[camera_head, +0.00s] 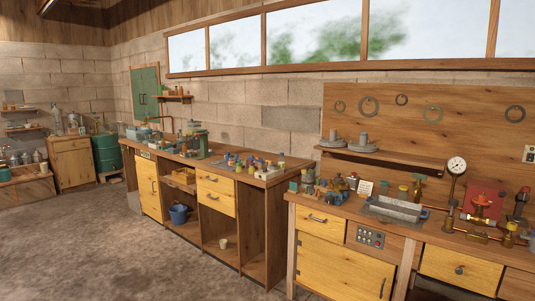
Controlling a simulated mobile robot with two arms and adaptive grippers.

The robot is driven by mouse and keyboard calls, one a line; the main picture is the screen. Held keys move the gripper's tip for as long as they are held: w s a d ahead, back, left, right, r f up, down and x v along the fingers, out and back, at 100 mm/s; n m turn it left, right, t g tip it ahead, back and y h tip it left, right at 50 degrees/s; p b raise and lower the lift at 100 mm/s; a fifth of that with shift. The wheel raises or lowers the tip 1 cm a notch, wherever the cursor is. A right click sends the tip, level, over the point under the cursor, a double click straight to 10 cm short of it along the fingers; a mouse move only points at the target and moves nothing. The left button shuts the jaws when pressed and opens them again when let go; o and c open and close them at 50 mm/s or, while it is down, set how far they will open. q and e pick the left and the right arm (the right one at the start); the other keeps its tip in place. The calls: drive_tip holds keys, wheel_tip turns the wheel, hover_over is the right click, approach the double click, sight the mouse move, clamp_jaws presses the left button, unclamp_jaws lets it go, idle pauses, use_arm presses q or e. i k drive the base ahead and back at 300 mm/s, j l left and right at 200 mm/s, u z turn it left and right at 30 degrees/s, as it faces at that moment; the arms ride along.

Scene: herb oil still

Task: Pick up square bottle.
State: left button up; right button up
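I cannot tell which item is the square bottle; the small containers are too small to make out their shapes. A cluster of small bottles and jars (240,163) stands on the right part of the long wooden workbench (225,172). Clear glass vessels (57,122) stand on and by a small wooden cabinet (72,161) at the far left. More small vessels (27,158) stand at the left edge. Neither of my grippers is in view.
A second bench (330,260) at the right holds a metal tray (395,208), a pressure gauge (456,165) and brass piping. A blue bucket (179,214) sits under the long bench. The concrete floor (90,250) is clear.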

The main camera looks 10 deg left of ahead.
sight(282, 160)
drive_tip(key=i+j, duration=0.25)
drive_tip(key=i, duration=0.2)
drive_tip(key=i+j, duration=0.25)
drive_tip(key=i, duration=0.2)
drive_tip(key=i+j, duration=0.3)
drive_tip(key=i, duration=0.2)
drive_tip(key=i+j+u, duration=0.1)
drive_tip(key=i+j, duration=0.15)
drive_tip(key=i, duration=0.2)
drive_tip(key=i+j, duration=0.2)
drive_tip(key=i, duration=0.25)
